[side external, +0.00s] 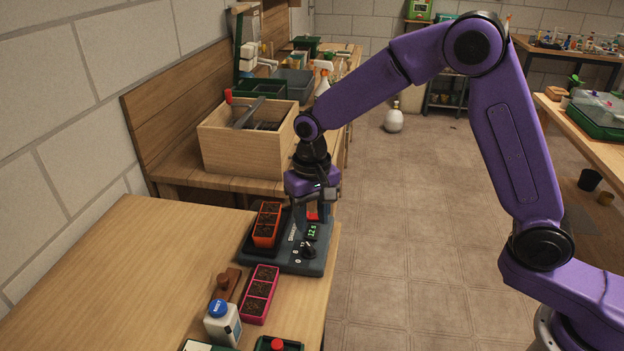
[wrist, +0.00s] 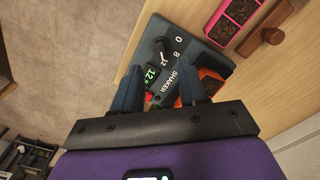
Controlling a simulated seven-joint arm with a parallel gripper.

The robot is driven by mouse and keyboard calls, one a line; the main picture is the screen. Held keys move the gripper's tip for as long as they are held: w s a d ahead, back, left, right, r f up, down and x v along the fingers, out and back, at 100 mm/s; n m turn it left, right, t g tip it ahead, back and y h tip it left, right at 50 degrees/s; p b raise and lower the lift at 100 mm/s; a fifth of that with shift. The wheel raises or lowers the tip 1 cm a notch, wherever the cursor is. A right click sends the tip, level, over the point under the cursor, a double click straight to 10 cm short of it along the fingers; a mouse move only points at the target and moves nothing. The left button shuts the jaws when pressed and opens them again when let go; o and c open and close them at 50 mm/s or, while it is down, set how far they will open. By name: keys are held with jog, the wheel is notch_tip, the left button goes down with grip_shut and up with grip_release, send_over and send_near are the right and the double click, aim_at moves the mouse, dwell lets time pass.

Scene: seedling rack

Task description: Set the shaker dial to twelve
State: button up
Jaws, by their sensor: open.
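The shaker (side external: 283,259) is a dark grey box at the right edge of the near wooden table. Its black dial (side external: 308,250) shows in the wrist view (wrist: 160,46) beside the marks 0, 8 and 12. The dial's white pointer appears turned toward 12. The small green-lit display (side external: 312,231) reads 12; it also shows in the wrist view (wrist: 151,74). My gripper (wrist: 158,86) is open above the shaker, its fingers apart and not around the dial. In the side view my gripper (side external: 312,217) is behind the display, with something red partly hidden near it.
An orange seedling tray (side external: 266,225) sits on the shaker. A pink tray (side external: 260,294), a brown wooden tool (side external: 225,283) and a blue-capped bottle (side external: 222,324) stand in front. A wooden box (side external: 245,148) stands on the bench behind. The near table's left part is clear.

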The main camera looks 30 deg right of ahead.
notch_tip(320, 180, up, 9)
dwell(0.3)
dwell(0.4)
jog(key=s+d+f+n, duration=0.1)
jog(key=s+d+n, duration=0.3)
jog(key=s, duration=0.6)
jog(key=s+d+n, duration=0.5)
jog(key=s+d, duration=0.1)
jog(key=s, duration=0.4)
jog(key=s+d+f+n, duration=0.1)
jog(key=s+d+n, duration=0.3)
jog(key=s, duration=0.6)
jog(key=shift+s+d+f+n, duration=0.15)
jog(key=shift+d+f+n, duration=0.25)
jog(key=shift+d, duration=0.35)
